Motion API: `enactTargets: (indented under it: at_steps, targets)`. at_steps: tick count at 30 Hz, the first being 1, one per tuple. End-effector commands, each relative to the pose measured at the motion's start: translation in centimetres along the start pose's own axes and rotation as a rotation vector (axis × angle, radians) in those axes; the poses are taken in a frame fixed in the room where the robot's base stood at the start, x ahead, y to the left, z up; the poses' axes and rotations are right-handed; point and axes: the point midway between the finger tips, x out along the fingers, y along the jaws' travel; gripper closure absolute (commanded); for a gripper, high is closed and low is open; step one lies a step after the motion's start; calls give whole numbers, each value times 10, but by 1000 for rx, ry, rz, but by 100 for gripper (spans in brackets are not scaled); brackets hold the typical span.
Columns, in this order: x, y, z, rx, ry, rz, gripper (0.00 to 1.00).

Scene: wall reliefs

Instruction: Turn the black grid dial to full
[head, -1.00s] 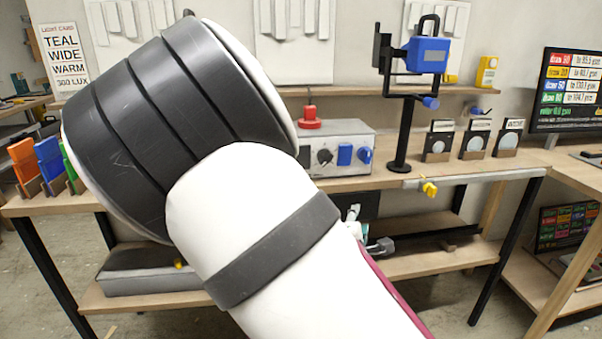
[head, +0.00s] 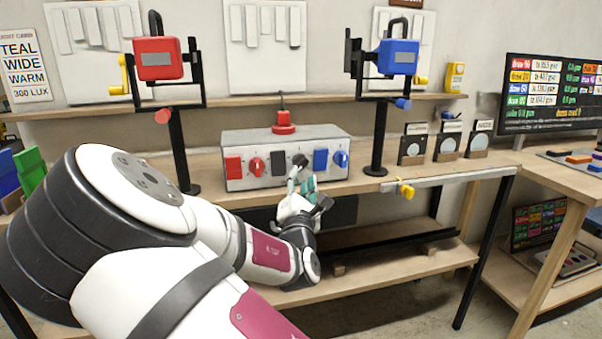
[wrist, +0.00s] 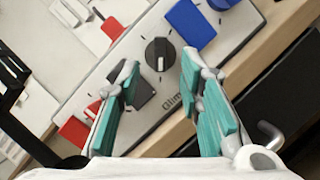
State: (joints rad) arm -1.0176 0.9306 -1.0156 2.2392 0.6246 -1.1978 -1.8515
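The black dial (wrist: 159,54) is a round knob with a raised grip and a white mark, on the front of a grey control box (head: 230,146). In the wrist view its white mark points to the bottom of the picture. In the head view the dial (head: 299,159) shows just above my gripper (head: 306,188), which partly covers that area. In the wrist view my gripper (wrist: 160,72) is open, its teal fingers to either side of the dial in the picture. Nothing is between the fingers, and contact with the dial does not show.
A black switch (head: 278,162) and a blue switch (head: 320,160) flank the dial. A red switch, red dial (head: 257,167) and blue dial (head: 341,159) share the panel. A red button (head: 283,122) tops the box. Red (head: 158,60) and blue (head: 398,56) lamp-like stands rise on either side.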

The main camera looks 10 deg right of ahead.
Motion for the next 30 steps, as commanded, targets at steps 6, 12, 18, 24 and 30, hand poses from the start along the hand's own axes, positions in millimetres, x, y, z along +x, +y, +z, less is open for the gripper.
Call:
enactTargets:
  at_steps: [6, 12, 18, 24, 30]
  targets:
    - [33, -1, 0, 1, -1, -1, 67]
    - [45, 0, 0, 0, 0, -1, 67]
    - [46, 0, 0, 0, 1, -1, 67]
    - [46, 0, 0, 0, 1, -1, 94]
    - [46, 1, 0, 1, 0, 3, 100]
